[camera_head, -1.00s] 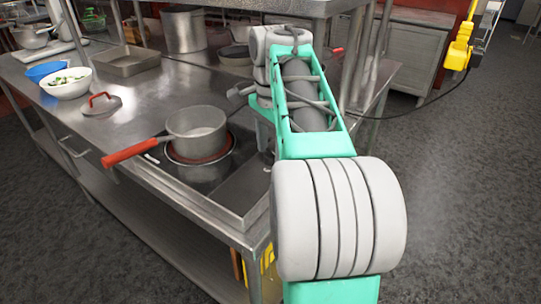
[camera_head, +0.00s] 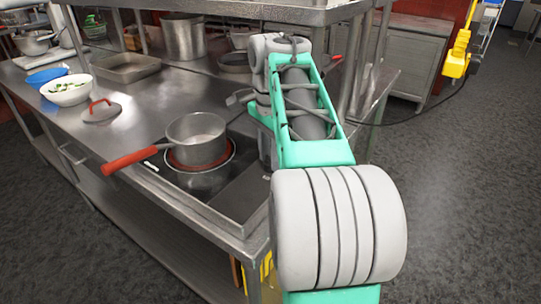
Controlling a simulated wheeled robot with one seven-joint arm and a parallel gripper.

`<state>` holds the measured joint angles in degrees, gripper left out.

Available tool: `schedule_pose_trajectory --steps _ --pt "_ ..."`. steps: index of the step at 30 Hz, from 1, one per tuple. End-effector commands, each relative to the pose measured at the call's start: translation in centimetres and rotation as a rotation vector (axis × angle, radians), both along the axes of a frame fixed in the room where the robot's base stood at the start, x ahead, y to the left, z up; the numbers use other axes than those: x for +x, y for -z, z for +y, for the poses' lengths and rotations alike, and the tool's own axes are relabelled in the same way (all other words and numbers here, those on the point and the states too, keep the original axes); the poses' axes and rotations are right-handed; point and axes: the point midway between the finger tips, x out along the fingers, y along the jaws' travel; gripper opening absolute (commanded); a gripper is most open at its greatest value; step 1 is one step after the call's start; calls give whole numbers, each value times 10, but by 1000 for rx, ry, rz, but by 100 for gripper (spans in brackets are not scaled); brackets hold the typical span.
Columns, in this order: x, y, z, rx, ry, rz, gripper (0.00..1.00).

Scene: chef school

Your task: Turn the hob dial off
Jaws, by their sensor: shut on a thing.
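The hob (camera_head: 236,195) is a dark glass panel set into the steel counter. I cannot make out the hob dial; part of the hob's right side is hidden by my arm. My teal and grey arm reaches forward over the counter's right end and bends down close to the hob's right side. My gripper is hidden behind the arm, so I cannot see its fingers or what they touch.
On the counter (camera_head: 150,112) are a lid with a red handle (camera_head: 101,110), a white bowl of food (camera_head: 66,92), a blue bowl (camera_head: 46,75), a metal tray (camera_head: 127,68) and a tall pot (camera_head: 183,36). Steel posts and a shelf stand behind my arm. The floor (camera_head: 455,190) at right is clear.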

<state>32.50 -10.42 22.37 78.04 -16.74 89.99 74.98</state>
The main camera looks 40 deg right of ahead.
Motion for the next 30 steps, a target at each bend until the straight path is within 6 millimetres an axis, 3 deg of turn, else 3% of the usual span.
schedule_pose_trajectory --steps 13,30 --pt "0 0 0 0 -139 1 0" --pt "0 0 0 1 -653 1 0"
